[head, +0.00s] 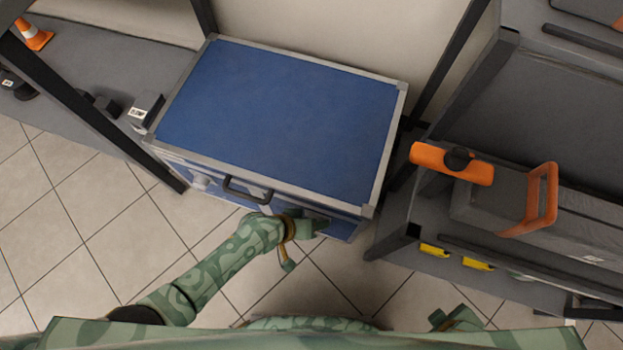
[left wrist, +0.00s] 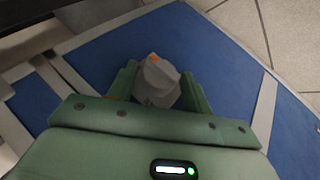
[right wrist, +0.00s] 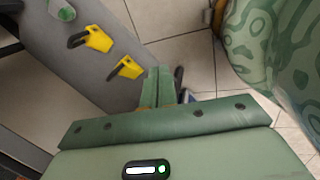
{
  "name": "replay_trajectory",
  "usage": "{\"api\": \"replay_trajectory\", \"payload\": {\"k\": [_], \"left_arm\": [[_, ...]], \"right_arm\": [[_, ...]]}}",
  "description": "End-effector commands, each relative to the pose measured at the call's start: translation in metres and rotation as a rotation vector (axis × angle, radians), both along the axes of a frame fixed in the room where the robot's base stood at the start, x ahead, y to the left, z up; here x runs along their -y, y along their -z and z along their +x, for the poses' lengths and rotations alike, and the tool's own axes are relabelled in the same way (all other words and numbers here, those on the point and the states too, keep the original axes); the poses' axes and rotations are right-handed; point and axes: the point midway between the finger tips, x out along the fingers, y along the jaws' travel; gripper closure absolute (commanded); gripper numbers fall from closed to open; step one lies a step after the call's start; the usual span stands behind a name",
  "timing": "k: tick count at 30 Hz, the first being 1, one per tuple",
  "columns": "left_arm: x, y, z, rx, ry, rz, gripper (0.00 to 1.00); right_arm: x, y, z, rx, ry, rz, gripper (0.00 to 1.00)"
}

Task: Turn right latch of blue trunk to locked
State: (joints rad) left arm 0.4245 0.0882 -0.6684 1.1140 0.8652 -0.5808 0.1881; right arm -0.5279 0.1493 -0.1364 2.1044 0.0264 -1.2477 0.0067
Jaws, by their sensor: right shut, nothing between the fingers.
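The blue trunk (head: 280,105) has grey metal edges and a dark handle (head: 247,192) on its front. My left gripper (head: 318,226) is at the right part of that front and covers the right latch in the head view. In the left wrist view the right latch (left wrist: 158,84), a grey knob with an orange mark at its top, stands between the two fingers of my left gripper (left wrist: 158,82). Whether both fingers press on it I cannot tell. My right gripper (right wrist: 160,88) is shut and empty, away from the trunk, above the floor near the shelf.
A grey shelf unit stands right of the trunk, with an orange-handled case (head: 541,200), an orange cylinder (head: 440,160) and yellow clips (head: 434,250). A dark post and low shelf (head: 80,70) stand at the left. Tiled floor (head: 75,205) is clear in front.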

Motion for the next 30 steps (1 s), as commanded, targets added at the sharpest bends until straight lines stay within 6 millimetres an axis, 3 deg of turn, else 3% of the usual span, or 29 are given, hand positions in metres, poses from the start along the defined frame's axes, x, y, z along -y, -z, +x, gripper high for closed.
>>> {"api": "replay_trajectory", "payload": {"k": [11,17,20,30], "left_arm": [[-0.002,-0.005,0.0,0.003,0.0,0.0,0.5],[-0.016,-0.028,-0.006,0.008,0.002,0.002,0.5],[-0.022,-0.035,-0.009,0.008,0.002,0.002,0.5],[-0.047,-0.068,-0.021,0.006,0.001,0.001,0.5]], "right_arm": [[0.0,-0.003,0.001,0.006,0.001,0.001,1.0],[0.011,0.019,-0.033,-0.08,0.005,-0.021,1.0],[0.009,0.04,-0.055,-0.109,0.024,0.005,1.0],[0.006,0.093,-0.14,-0.185,0.118,0.089,1.0]]}}
